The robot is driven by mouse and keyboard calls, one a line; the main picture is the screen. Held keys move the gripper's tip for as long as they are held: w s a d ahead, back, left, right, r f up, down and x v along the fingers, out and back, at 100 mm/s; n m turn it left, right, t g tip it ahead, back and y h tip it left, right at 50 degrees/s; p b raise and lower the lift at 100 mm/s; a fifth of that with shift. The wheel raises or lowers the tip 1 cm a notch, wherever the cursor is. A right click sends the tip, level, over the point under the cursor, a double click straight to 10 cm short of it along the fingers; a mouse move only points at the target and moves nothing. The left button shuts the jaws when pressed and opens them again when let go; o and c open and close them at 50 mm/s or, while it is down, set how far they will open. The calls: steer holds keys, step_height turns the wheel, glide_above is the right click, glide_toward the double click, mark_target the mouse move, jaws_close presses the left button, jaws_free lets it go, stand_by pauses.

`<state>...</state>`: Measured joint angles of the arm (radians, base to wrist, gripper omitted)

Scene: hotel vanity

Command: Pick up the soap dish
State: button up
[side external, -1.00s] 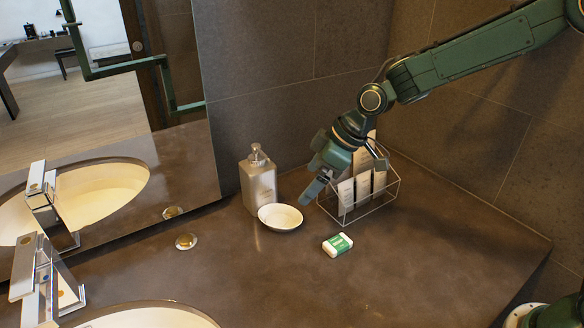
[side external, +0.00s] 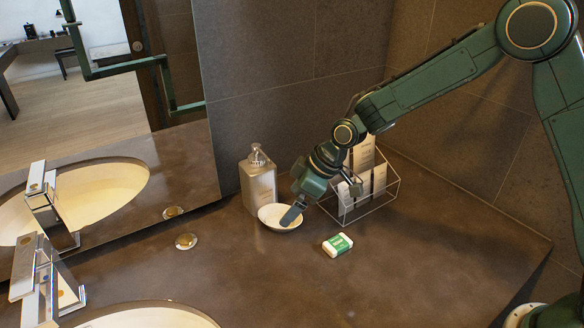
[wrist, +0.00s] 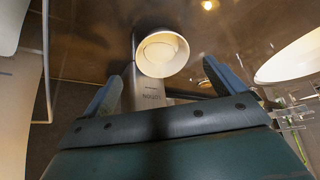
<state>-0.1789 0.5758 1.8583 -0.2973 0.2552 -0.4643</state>
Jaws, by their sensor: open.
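The soap dish (side external: 272,222) is a small white round bowl on the dark counter, just in front of the soap dispenser. It also shows in the wrist view (wrist: 162,54), ahead of the fingers and between their lines. My gripper (side external: 291,215) is at the right edge of the dish, with a finger overlapping it in the side view. In the wrist view the two fingers (wrist: 163,88) are spread wide with nothing between them. I cannot tell whether a finger touches the dish.
A metallic pump dispenser (side external: 259,184) stands right behind the dish. A green and white soap packet (side external: 338,244) lies in front on the right. The counter's front middle is clear.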

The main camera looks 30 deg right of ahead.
mark_target(275, 221)
steer(key=shift+x, duration=2.4)
steer(key=shift+a, duration=0.1)
steer(key=shift+c, duration=0.2)
steer(key=c, duration=1.1)
steer(key=shift+r, duration=0.2)
steer(key=shift+r, duration=4.9)
